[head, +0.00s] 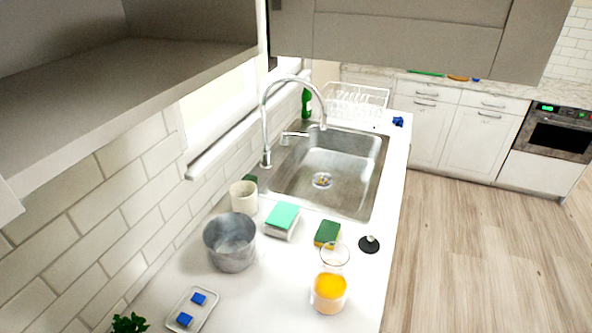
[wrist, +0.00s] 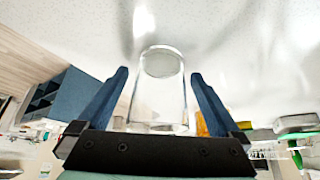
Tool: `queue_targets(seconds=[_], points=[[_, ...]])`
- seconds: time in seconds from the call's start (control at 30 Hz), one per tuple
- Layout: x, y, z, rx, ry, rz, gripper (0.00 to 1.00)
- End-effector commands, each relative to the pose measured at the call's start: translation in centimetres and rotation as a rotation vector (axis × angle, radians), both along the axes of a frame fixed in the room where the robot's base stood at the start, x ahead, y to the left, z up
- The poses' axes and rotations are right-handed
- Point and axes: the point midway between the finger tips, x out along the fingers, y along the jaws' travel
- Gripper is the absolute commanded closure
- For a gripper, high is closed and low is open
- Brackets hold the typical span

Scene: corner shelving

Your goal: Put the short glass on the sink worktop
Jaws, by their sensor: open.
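A clear, empty short glass (wrist: 158,100) is between the two blue fingers of my gripper (wrist: 160,74) in the wrist view. The fingers are open on either side of it, and small gaps show near the tips. The wrist picture is upside down, and the glass base appears to rest on the pale worktop. In the head view a clear glass (head: 334,258) stands on the white sink worktop (head: 285,305), just behind a glass with orange contents (head: 329,292). My gripper does not show in the head view.
A metal pot (head: 230,243), a cream cup (head: 243,197), a teal-topped box (head: 282,220), a sponge (head: 327,234) and a small tray (head: 193,309) stand around. The sink (head: 335,160) lies behind, with a tall faucet (head: 264,130). A shelf (head: 130,80) overhangs at upper left.

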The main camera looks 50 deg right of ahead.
Motion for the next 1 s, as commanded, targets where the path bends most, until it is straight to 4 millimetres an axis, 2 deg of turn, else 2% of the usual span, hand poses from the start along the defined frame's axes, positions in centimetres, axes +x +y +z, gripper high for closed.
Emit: queue_targets(seconds=[0.17, 0.4, 0.53, 0.7, 1.0], points=[[0.5, 1.5, 2.6, -0.001, -0.004, 0.005, 0.0], [1.1, 4.1, 7.2, -0.002, -0.006, 0.006, 0.0], [1.3, 5.1, 9.0, -0.002, -0.004, 0.004, 0.0], [1.4, 5.7, 10.1, -0.001, -0.002, 0.002, 0.0], [1.3, 5.8, 10.3, -0.001, 0.0, 0.001, 0.0]])
